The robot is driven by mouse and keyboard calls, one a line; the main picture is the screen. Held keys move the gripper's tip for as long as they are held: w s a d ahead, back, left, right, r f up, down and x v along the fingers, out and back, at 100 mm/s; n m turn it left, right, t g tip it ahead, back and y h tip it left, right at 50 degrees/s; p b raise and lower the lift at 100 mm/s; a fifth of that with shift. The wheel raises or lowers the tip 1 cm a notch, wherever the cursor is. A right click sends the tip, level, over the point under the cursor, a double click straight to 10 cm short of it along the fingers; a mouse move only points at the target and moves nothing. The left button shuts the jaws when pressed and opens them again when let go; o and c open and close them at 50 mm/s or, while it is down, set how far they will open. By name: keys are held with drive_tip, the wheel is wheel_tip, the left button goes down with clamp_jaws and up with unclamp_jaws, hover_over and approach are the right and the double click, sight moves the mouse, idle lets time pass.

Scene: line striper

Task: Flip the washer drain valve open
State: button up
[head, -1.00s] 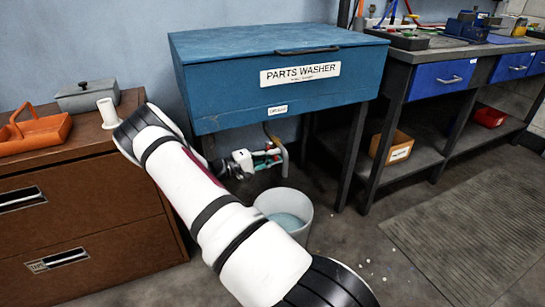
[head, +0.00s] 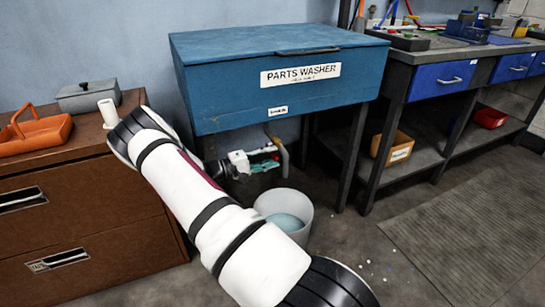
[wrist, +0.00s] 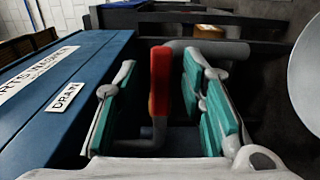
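The blue parts washer (head: 270,75) stands on dark legs, with a drain label (head: 277,110) low on its front. In the wrist view the red valve handle (wrist: 160,82) stands upright, with a grey pipe (wrist: 215,48) behind it. My gripper (wrist: 158,68) is open, with one teal-padded finger on each side of the red handle. Gaps show between the handle and both pads. In the head view my gripper (head: 262,162) is under the washer and mostly hides the valve.
A pale bucket (head: 306,212) holding bluish liquid stands on the floor below the gripper. A brown cabinet (head: 85,210) is at left and a workbench (head: 395,85) at right. Dark washer legs (head: 352,150) flank the space.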

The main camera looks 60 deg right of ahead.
drive_tip(key=v, duration=1)
drive_tip(key=shift+w+a, duration=0.25)
